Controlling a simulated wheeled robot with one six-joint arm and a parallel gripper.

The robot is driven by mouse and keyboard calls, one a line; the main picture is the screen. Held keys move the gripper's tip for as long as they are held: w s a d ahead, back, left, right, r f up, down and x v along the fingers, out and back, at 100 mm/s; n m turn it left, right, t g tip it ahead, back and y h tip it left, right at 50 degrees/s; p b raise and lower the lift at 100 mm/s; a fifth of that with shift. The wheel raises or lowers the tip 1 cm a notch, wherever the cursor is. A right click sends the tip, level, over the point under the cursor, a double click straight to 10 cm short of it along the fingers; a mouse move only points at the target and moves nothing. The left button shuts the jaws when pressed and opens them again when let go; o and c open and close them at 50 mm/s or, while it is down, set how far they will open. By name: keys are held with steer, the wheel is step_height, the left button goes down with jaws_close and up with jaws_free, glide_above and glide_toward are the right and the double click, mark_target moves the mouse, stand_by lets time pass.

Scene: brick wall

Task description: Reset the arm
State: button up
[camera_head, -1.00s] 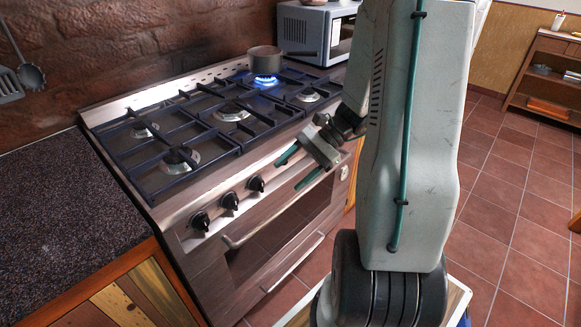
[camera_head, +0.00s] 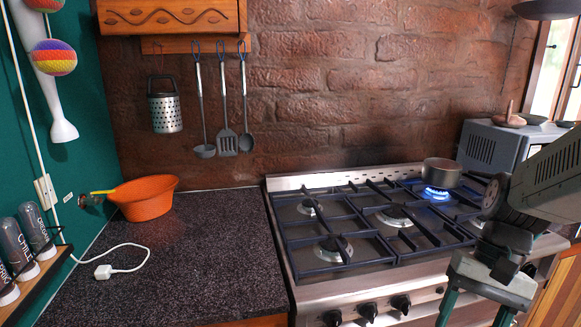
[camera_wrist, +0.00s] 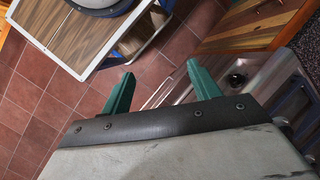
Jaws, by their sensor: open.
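My gripper (camera_head: 474,315) is at the lower right of the head view, in front of the stove (camera_head: 390,260). Its green fingers point down, and the lower edge of the picture cuts them off. In the wrist view my gripper (camera_wrist: 162,85) shows two green fingers spread wide apart with nothing between them. My arm (camera_head: 548,180) enters from the right edge.
A pot (camera_head: 441,173) sits over a lit blue flame on the back right burner. A microwave (camera_head: 500,142) stands behind my arm. An orange colander (camera_head: 145,198) and a white cable (camera_head: 118,268) lie on the dark counter (camera_head: 190,270). Utensils (camera_head: 228,140) hang on the brick wall.

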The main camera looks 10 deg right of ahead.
steer(key=s+a+r+n+t+h, duration=0.3)
steer(key=a+r+n, duration=0.3)
steer(key=r, duration=0.2)
steer(key=shift+s+a+t+h, duration=0.25)
steer(key=shift+s+t+h, duration=0.15)
steer(key=shift+s+t, duration=0.1)
